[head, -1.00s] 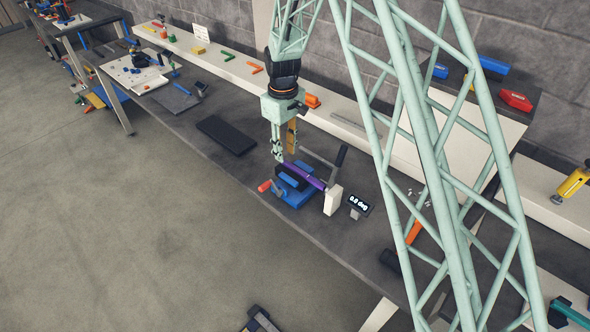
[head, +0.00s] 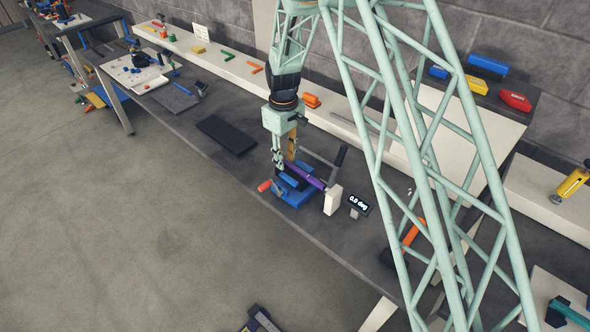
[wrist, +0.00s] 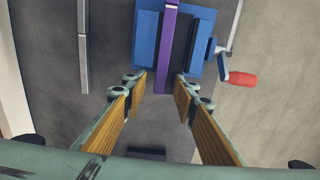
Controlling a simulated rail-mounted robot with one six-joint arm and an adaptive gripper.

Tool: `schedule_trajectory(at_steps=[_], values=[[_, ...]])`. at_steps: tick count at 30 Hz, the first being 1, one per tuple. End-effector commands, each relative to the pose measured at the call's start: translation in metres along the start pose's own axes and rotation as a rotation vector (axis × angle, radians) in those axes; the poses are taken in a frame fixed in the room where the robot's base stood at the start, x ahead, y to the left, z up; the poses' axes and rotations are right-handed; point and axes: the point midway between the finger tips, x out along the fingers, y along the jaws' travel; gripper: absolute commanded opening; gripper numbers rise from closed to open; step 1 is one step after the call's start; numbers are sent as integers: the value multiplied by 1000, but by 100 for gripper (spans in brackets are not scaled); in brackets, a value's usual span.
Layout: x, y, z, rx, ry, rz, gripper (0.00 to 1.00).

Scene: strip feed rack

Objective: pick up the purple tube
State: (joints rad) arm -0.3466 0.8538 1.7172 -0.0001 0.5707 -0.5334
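The purple tube (head: 309,178) lies along a blue fixture (head: 299,197) on the grey bench. In the wrist view the tube (wrist: 169,45) runs down over the blue fixture (wrist: 202,35), and its near end reaches between my fingertips. My gripper (head: 284,163) is above the tube's far-left end in the head view. In the wrist view my gripper (wrist: 161,82) is open, with a tan-padded finger on each side of the tube and visible gaps between. The exact height of the fingertips over the tube cannot be told.
A red-handled crank (wrist: 240,78) sticks out from the fixture's side. A white block (head: 333,200) and a display reading 0.0 deg (head: 358,205) stand at the tube's right end. A dark pad (head: 227,134) lies to the left on the bench.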

Motion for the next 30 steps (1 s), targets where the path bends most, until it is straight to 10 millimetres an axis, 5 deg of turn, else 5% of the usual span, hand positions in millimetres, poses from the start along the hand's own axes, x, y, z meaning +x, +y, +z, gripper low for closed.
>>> schedule_trajectory(at_steps=[3, 12, 30], values=[[0, 0, 0, 0, 0, 0, 25], [0, 0, 0, 0, 0, 0, 0], [-11, 0, 0, 0, 1, 1, 0]])
